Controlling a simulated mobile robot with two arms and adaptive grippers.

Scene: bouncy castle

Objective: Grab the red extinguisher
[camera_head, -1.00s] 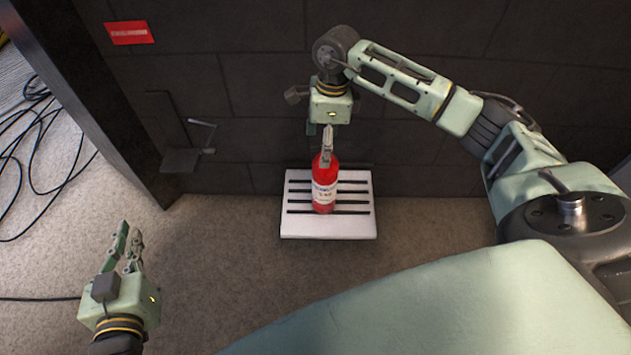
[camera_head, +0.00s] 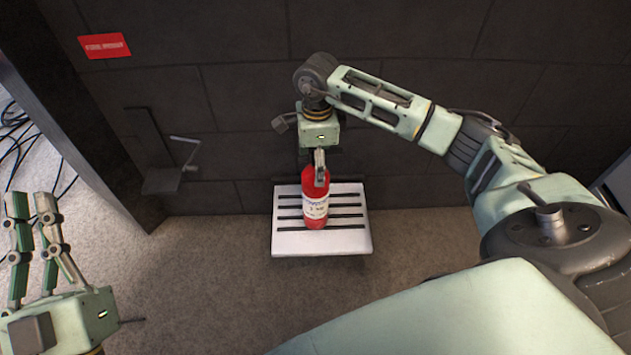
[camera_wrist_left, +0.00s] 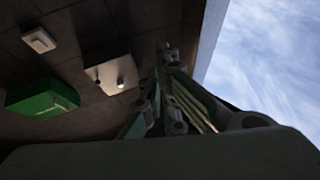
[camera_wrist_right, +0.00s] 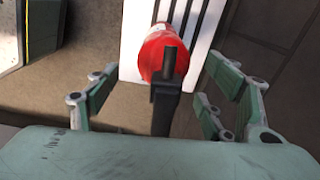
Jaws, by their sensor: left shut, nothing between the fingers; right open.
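The red extinguisher (camera_head: 315,205) has a white label and a dark top handle. It stands upright on a white slatted rack (camera_head: 352,243) by the dark wall. My right gripper (camera_head: 320,153) is just above its top, open. In the right wrist view, the extinguisher (camera_wrist_right: 153,58) and its handle (camera_wrist_right: 165,92) show between the spread fingers, with no visible grip. My left gripper (camera_head: 32,200) is at the lower left of the head view, far from the extinguisher. It is shut and empty; its fingers (camera_wrist_left: 167,55) come together in the left wrist view.
A dark wall bracket (camera_head: 165,165) with a light rod is left of the rack. A red sign (camera_head: 105,45) is above it. Black cables (camera_head: 25,140) lie beyond the dark post at the left. The carpet (camera_head: 205,265) between my left gripper and the rack is clear.

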